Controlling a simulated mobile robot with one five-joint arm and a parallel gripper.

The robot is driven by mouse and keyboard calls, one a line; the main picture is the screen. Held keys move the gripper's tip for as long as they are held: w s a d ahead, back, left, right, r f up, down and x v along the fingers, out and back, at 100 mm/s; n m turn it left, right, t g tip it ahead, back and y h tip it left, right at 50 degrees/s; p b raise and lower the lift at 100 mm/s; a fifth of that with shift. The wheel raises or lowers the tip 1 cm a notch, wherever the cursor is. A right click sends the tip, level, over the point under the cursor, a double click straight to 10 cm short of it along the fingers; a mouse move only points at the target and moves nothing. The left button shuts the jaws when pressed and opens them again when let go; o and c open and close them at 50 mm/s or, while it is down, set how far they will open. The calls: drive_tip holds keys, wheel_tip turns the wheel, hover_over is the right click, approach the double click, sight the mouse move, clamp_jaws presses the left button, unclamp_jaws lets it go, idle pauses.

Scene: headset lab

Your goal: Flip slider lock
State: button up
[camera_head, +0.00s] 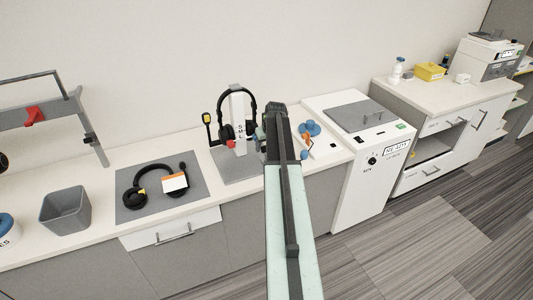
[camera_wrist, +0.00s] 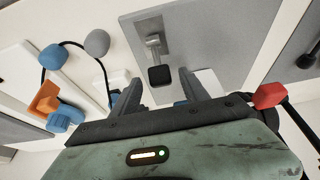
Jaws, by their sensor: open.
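In the wrist view, a silver lever-like part with a black block at its end (camera_wrist: 160,74) stands on a grey plate (camera_wrist: 215,35). It looks like the slider lock, but I cannot tell its position for sure. My gripper (camera_wrist: 161,95) is open, with its two dark fingers either side of the black block's line and nothing seen between them. I cannot tell whether the fingers touch it. In the head view my gripper (camera_head: 261,137) is beside the headset stand (camera_head: 238,110), mostly hidden by my arm. The lock cannot be made out there.
A black headset (camera_head: 144,194) lies on a grey mat (camera_head: 128,209) at left, near a grey bin (camera_head: 66,211). Blue and orange parts (camera_head: 310,128) sit right of my arm; they also show in the wrist view (camera_wrist: 62,115). A white cabinet (camera_head: 345,175) stands further right.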

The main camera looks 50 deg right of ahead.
drive_tip(key=shift+w+f, duration=0.1)
drive_tip(key=shift+f, duration=0.1)
clamp_jaws()
idle(1.2)
